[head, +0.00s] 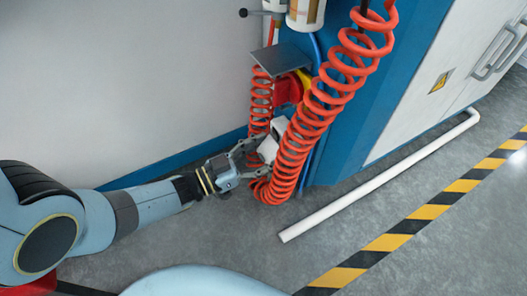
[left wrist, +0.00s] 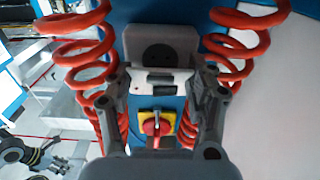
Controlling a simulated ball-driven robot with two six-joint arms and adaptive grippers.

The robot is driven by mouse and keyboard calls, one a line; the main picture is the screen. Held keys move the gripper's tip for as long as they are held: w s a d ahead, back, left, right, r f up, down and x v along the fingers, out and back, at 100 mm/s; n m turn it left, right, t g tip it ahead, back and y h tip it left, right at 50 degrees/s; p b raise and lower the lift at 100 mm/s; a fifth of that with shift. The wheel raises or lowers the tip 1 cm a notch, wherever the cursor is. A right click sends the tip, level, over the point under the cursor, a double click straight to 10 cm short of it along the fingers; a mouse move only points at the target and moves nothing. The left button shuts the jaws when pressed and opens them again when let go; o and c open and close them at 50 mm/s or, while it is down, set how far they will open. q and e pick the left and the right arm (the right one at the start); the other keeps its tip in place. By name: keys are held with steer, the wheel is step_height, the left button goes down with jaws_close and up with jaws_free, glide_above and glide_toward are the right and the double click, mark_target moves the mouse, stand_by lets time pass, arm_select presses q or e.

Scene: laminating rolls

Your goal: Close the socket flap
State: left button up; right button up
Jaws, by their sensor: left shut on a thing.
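The grey socket (left wrist: 158,48), with a dark round face and two holes, shows uncovered in the left wrist view on the blue machine. A white piece with dark marks, which looks like the socket flap (left wrist: 180,82), lies just below it in that view, between my fingers. My left gripper (head: 256,148) reaches the machine's lower part in the head view and is shut on the flap. Its fingers (left wrist: 161,85) stand either side of the flap in the left wrist view. In the head view the whitish socket unit (head: 279,127) is partly hidden by the coiled hose. My right gripper is out of view.
Orange-red coiled hoses (head: 343,75) hang close beside my left gripper. A red and yellow switch (left wrist: 157,123) sits near the socket. A dark plate (head: 280,58) juts out above. A white pipe (head: 380,178) lies on the grey floor, with clear floor around it.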

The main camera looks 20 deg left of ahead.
arm_select(q)
steer(key=shift+f, duration=0.35)
steer(key=shift+t, duration=0.3)
steer(key=shift+r+h, duration=0.15)
steer(key=shift+h, duration=0.25)
steer(key=o, duration=1.2)
steer(key=v, duration=0.7)
steer(key=shift+s+a, duration=0.1)
steer(key=shift+s, duration=0.1)
